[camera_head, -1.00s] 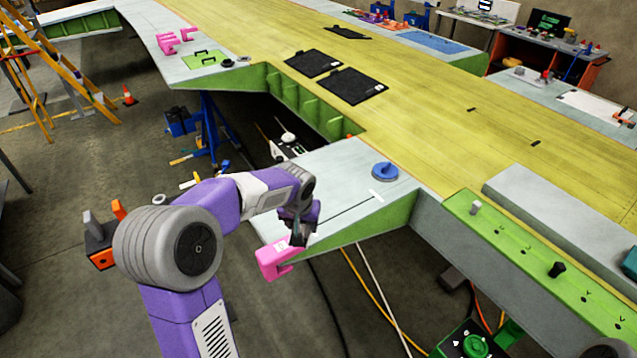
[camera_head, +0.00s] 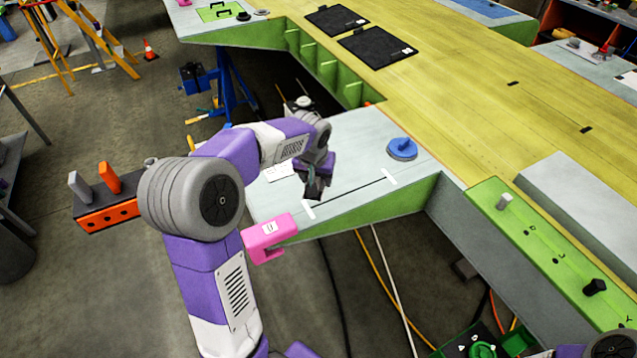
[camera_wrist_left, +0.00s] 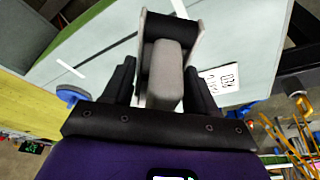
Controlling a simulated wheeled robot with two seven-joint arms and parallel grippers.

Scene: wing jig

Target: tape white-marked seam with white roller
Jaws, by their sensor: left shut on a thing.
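The seam (camera_head: 345,193) is a thin dark line on the grey wing panel (camera_head: 350,140). A white mark (camera_head: 308,209) is at its near left end and another white mark (camera_head: 389,176) at its right end. My left gripper (camera_head: 316,181) is over the panel, just behind the left mark. In the left wrist view my left gripper (camera_wrist_left: 160,85) is shut on a roller (camera_wrist_left: 166,72) with a pale grey handle, light side plates and a black front part. Whether the roller touches the panel is unclear. A white strip (camera_wrist_left: 70,68) also shows there. My right gripper is out of view.
A pink clamp (camera_head: 268,236) grips the panel's near left corner. A blue round object (camera_head: 402,149) sits behind the right mark. A paper label (camera_head: 280,171) lies left of my gripper. An orange holder (camera_head: 108,215) with grey and orange handles stands at left.

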